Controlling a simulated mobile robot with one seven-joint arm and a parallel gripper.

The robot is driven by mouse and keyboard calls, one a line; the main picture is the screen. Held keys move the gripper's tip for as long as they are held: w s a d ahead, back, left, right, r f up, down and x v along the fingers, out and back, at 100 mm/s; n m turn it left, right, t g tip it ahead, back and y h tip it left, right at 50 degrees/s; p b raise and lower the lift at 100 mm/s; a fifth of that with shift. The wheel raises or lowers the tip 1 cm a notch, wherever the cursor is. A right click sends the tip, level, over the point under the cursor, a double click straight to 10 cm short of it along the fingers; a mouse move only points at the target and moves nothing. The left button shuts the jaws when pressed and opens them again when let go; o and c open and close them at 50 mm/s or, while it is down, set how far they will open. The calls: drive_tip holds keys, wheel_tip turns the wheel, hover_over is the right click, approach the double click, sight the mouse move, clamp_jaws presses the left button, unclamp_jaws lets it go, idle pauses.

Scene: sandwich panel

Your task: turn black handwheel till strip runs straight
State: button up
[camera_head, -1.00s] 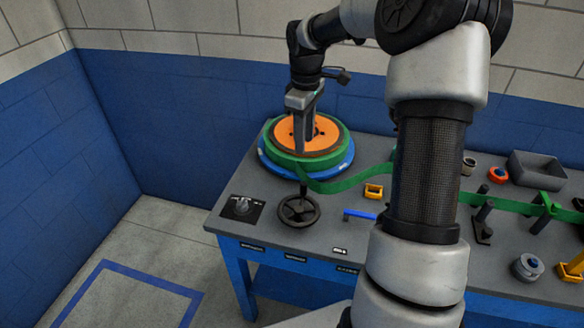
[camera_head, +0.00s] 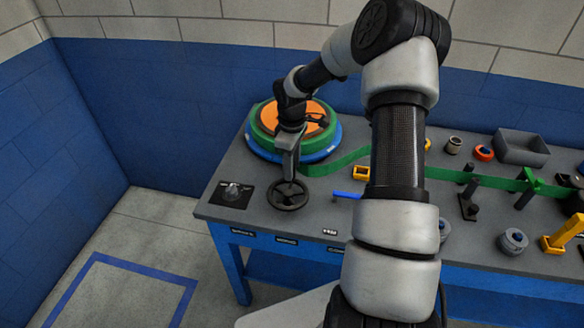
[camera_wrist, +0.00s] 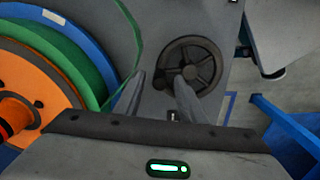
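The black handwheel (camera_head: 288,195) lies at the front left of the grey bench and shows spoked in the wrist view (camera_wrist: 205,66). My gripper (camera_head: 288,176) is over the handwheel's far side, fingers pointing down. In the wrist view, its two fingers (camera_wrist: 160,80) stand apart with nothing between them; the right fingertip overlaps the wheel's lower rim. I cannot tell whether it touches. The green strip (camera_head: 338,163) leaves the green roll (camera_head: 259,139) at the back left, bends, passes behind my arm and runs on right (camera_head: 490,181). My arm hides its middle.
A black plate with a knob (camera_head: 232,194) lies left of the handwheel. A yellow block (camera_head: 361,173) and a blue bar (camera_head: 346,195) lie to its right. A grey bin (camera_head: 522,149), an orange ring (camera_head: 484,153) and black posts (camera_head: 467,195) stand farther right.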

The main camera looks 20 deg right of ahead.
drive_tip(key=shift+f, duration=0.5)
clamp_jaws()
drive_tip(key=shift+d+m, duration=0.1)
drive_tip(key=shift+m, duration=0.2)
